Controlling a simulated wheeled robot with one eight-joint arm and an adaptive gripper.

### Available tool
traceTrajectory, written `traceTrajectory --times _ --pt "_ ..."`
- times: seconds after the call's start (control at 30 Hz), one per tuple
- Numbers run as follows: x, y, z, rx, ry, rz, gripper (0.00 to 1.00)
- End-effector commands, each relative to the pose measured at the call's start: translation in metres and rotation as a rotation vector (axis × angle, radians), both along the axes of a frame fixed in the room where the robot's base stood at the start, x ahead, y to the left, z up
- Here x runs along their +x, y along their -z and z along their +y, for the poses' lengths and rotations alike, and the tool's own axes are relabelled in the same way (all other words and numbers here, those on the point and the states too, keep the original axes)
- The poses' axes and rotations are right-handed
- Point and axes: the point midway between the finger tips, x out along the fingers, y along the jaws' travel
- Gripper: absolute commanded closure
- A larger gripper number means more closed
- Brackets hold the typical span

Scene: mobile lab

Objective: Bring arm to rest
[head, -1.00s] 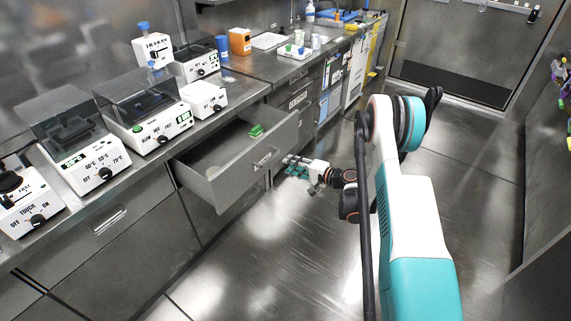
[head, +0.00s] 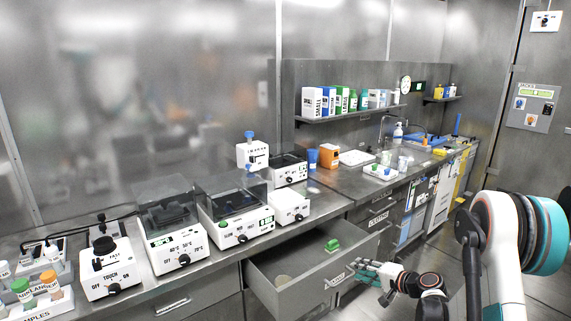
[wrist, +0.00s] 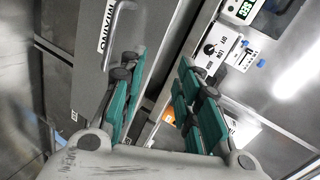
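My arm (head: 503,250) reaches out from the lower right of the head view. My gripper (head: 362,268) is at its end, near the right front corner of the open drawer (head: 291,299). In the wrist view my gripper (wrist: 156,62) has its teal fingers spread apart, with nothing held between them. The drawer's front and its bar handle (wrist: 112,28) lie beyond the left finger in that view. I cannot tell whether any finger touches the drawer.
The drawer, with a green item (head: 332,245) inside, sticks out below the counter (head: 335,203). White lab devices (head: 178,243) line the counter. An orange box (head: 329,156) and a tray of cups (head: 383,172) stand farther back. Floor is open to the right of the cabinets.

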Motion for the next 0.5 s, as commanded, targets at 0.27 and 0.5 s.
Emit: traceTrajectory --times 0.27,0.5 --pt "-0.023 -0.081 0.03 -0.183 -0.055 0.035 0.69" --pt "-0.061 -0.139 0.052 -0.342 -0.102 0.056 0.69"
